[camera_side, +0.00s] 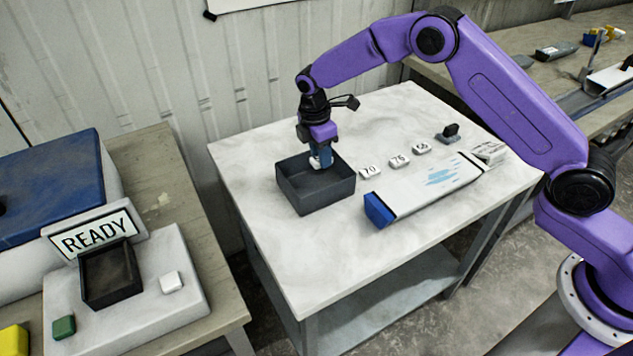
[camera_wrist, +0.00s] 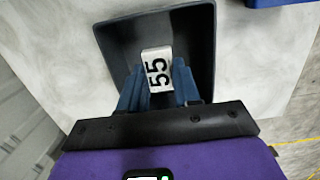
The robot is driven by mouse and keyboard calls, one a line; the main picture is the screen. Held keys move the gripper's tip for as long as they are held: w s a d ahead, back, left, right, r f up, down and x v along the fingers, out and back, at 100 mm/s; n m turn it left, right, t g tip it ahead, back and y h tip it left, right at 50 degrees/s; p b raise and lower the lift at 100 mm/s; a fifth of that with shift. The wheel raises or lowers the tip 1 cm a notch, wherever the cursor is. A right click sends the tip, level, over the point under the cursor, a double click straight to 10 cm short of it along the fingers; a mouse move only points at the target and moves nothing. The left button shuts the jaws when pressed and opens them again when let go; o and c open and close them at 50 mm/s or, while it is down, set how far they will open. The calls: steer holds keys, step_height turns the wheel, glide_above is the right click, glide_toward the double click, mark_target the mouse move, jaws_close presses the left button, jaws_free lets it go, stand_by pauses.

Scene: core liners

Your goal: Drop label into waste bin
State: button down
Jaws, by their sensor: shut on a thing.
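The waste bin (camera_side: 332,190) is a dark grey open box on the white marble-topped table. My gripper (camera_side: 320,162) points down over the bin, with its fingertips at about rim height in the side view. It is shut on a small white label (camera_wrist: 157,70), which reads "55" in the wrist view. In the wrist view the label sits between the two blue fingers (camera_wrist: 158,88), with the bin (camera_wrist: 200,40) around it below. How far the label is above the bin floor is hard to tell.
White labels 70 (camera_side: 370,172), 75 (camera_side: 399,161) and 65 (camera_side: 422,149) lie right of the bin. A long white core liner (camera_side: 425,187) with a blue end cap lies nearby. A small black object (camera_side: 450,131) stands behind it. A READY sign (camera_side: 95,237) stands on the left bench.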

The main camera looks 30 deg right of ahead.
steer(key=shift+f, duration=0.4)
steer(key=c, duration=0.7)
jaws_free()
steer(key=r, duration=0.5)
steer(key=a+r, duration=0.1)
steer(key=r, duration=0.5)
steer(key=a+r, duration=0.1)
steer(key=r, duration=0.5)
steer(key=shift+r, duration=0.15)
